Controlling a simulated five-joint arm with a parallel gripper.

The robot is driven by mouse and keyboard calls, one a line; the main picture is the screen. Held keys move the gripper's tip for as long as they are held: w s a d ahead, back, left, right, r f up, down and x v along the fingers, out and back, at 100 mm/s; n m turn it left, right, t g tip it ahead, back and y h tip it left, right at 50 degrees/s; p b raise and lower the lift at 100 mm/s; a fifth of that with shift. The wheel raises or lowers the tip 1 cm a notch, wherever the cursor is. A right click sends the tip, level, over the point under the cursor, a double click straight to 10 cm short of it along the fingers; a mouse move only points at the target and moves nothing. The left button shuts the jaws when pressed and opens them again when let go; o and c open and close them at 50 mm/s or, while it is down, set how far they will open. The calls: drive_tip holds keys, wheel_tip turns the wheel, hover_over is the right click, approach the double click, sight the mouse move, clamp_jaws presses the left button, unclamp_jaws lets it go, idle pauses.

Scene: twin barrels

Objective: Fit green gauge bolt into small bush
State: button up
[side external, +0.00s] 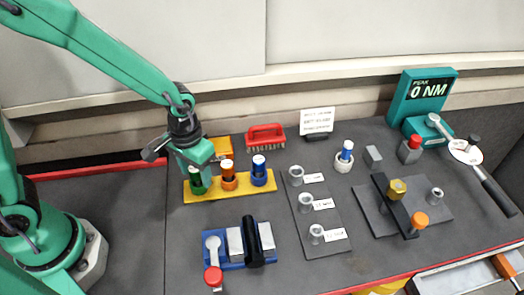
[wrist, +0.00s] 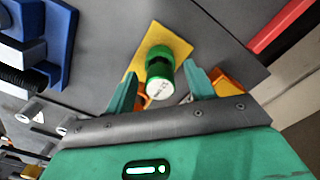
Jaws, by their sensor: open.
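The green gauge bolt (side external: 198,184) stands upright at the left end of a yellow rack (side external: 243,188). It also shows in the wrist view (wrist: 160,67), green with a pale marked end. My gripper (side external: 194,170) is over the bolt, partly hiding it. In the wrist view my gripper (wrist: 162,78) is open, one finger either side of the bolt, with gaps showing. Three grey bushes stand on a dark plate (side external: 330,215): rear (side external: 296,175), middle (side external: 305,203) and front (side external: 316,234). The front one looks smallest; their labels are too small to read.
Orange (side external: 228,174) and blue (side external: 259,171) bolts stand beside the green one. A red brush (side external: 265,137) lies behind. A blue fixture (side external: 239,246) sits in front of the rack. A torque display (side external: 424,95) and clamp plate (side external: 430,215) are at right.

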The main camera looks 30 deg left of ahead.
idle(0.3)
drive_tip(key=c, duration=1.1)
drive_tip(key=shift+c, duration=0.2)
drive_tip(key=shift+r, duration=0.15)
drive_tip(key=shift+w+r, duration=0.1)
drive_tip(key=shift+r, duration=0.6)
drive_tip(key=r, duration=0.2)
drive_tip(key=shift+s+d+r, duration=0.15)
drive_tip(key=shift+s+r, duration=0.05)
drive_tip(key=shift+r, duration=0.2)
drive_tip(key=s+d+r, duration=0.6)
drive_tip(key=s+d, duration=0.1)
drive_tip(key=s, duration=0.1)
drive_tip(key=shift+s+d+r, duration=0.15)
drive_tip(key=shift+s+r, duration=0.1)
drive_tip(key=shift+r, duration=0.05)
